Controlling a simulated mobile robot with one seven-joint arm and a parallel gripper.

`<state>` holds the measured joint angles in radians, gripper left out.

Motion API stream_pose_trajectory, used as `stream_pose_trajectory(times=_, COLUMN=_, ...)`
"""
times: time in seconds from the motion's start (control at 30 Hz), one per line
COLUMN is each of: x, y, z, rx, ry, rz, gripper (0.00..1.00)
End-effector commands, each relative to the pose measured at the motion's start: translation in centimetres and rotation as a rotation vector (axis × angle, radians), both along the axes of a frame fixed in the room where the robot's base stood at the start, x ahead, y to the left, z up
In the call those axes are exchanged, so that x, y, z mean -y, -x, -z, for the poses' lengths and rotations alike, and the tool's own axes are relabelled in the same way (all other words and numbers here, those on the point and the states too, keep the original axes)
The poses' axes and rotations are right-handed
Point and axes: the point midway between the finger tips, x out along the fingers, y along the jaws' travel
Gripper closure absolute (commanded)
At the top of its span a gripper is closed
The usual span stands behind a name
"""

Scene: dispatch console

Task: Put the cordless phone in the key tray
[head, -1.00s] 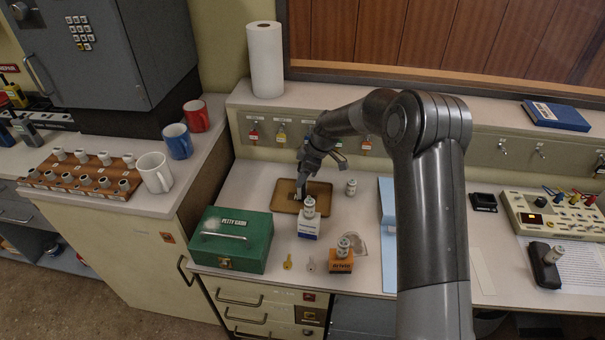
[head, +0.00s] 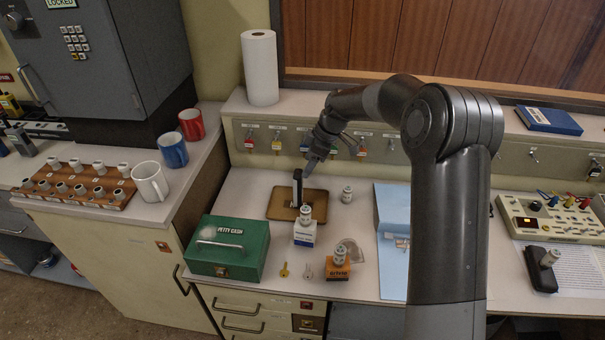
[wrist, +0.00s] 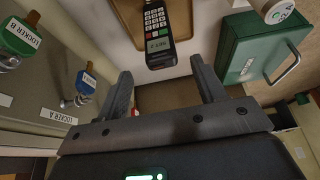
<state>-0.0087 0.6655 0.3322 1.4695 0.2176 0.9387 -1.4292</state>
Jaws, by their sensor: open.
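The black cordless phone (head: 298,188) is at the brown key tray (head: 283,204), looking steeply tilted or on end at the tray's right part. In the wrist view the phone (wrist: 156,34) shows its keypad and a label, with the tray (wrist: 195,20) behind it. I cannot tell exactly how it rests. My gripper (head: 313,162) is just above and behind the phone. In the wrist view my gripper's (wrist: 163,84) two fingers are wide apart with nothing between them, and the phone is beyond their tips.
A green petty cash box (head: 228,247) stands front left of the tray. A small roll (head: 347,194) stands right of the tray. Keys hang on the panel (head: 276,141) behind. A blue folder (head: 393,207) lies to the right.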

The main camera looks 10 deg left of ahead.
Motion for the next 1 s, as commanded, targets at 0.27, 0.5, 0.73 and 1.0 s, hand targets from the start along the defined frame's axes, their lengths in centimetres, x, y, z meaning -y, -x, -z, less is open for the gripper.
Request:
stream_pose_trajectory(times=0.27, x=1.1, y=0.0, z=-2.7, rx=0.000, ry=-0.001, rz=0.000, gripper=0.37)
stream_pose_trajectory(times=0.5, x=1.4, y=0.3, z=-3.4, rx=0.001, ry=0.007, rz=0.014, gripper=0.37)
stream_pose_trajectory(times=0.73, x=4.1, y=3.9, z=-8.1, rx=0.011, ry=0.076, rz=0.171, gripper=0.37)
stream_pose_trajectory(times=1.0, x=8.9, y=10.9, z=-14.1, rx=0.035, ry=0.145, rz=0.473, gripper=0.37)
